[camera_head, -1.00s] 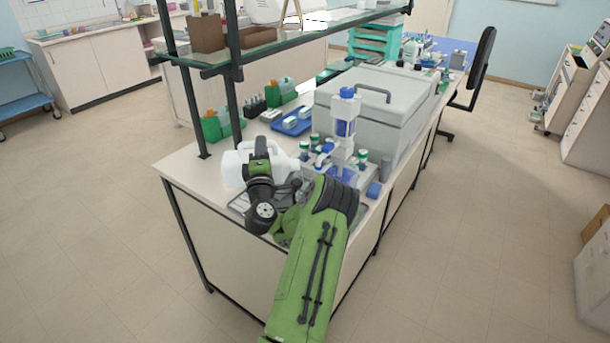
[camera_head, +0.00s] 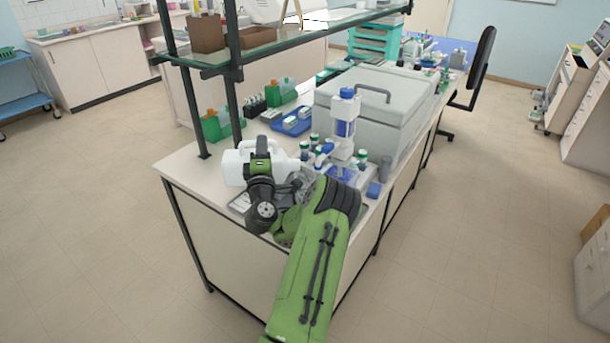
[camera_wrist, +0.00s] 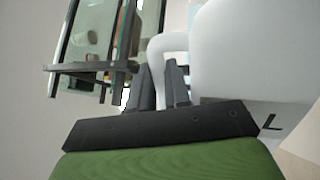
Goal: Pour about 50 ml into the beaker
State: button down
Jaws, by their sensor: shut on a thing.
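A white jug (camera_head: 232,168) lies tilted on its side in the air over the near left end of the bench, its narrower end towards the right. My gripper (camera_head: 262,148) is shut on the jug's handle. In the wrist view the dark fingers (camera_wrist: 161,88) close on the white handle (camera_wrist: 168,44), with the jug's body (camera_wrist: 255,50) to the right. I cannot make out the beaker; the area under the jug's right end is partly hidden by my arm. No stream of liquid is visible.
A white bottle with a blue cap (camera_head: 344,122) stands right of the jug, among small green-capped bottles (camera_head: 304,150). A large grey box (camera_head: 372,110) is behind. A shelf post (camera_head: 236,112) rises close behind the jug. A blue tray (camera_head: 291,123) lies further back.

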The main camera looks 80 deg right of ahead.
aim_at(246, 144)
jog(key=shift+r, duration=0.1)
jog(key=shift+w, duration=0.1)
jog(key=w+n, duration=0.1)
jog(key=w+r+n+t, duration=0.1)
jog(key=n, duration=0.1)
jog(key=w+a+n+t, duration=0.1)
jog(key=n, duration=0.1)
jog(key=shift+w+r+y+p, duration=0.15)
jog(key=shift+y+p, duration=0.15)
jog(key=shift+y, duration=0.1)
jog(key=shift+w+a+f+n, duration=0.1)
jog(key=shift+f+n, duration=0.1)
jog(key=shift+n, duration=0.2)
jog(key=shift+w+f+n+t, duration=0.1)
jog(key=shift+f+n+t, duration=0.15)
jog(key=shift+n+t, duration=0.45)
